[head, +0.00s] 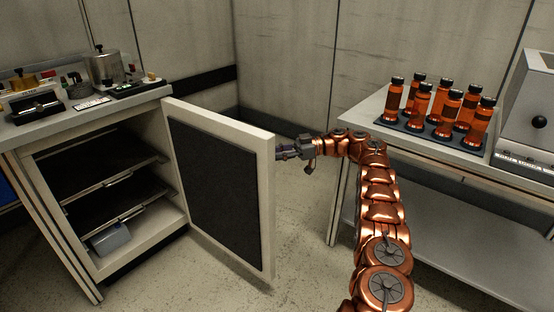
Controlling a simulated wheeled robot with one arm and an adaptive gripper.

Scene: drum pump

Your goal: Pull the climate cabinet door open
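The climate cabinet (178,232) stands at the left with its inside in view: dark shelves and a pale box (110,239) at the bottom. Its door (266,205) is swung wide open, a white frame around a dark inner panel, hinged on the cabinet's right side. My gripper (281,152) is at the door's free edge, at its upper part, reaching in from the right. The door's outer face and any handle are hidden behind the door. The fingertips are partly hidden by the door edge, so I cannot tell whether they touch or hold anything.
A bench (365,105) at the right carries a dark rack of several amber bottles (449,107) and a grey machine (530,110). Instruments and a metal pot (104,68) stand on the cabinet top. Floor between door and bench (305,225) is clear.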

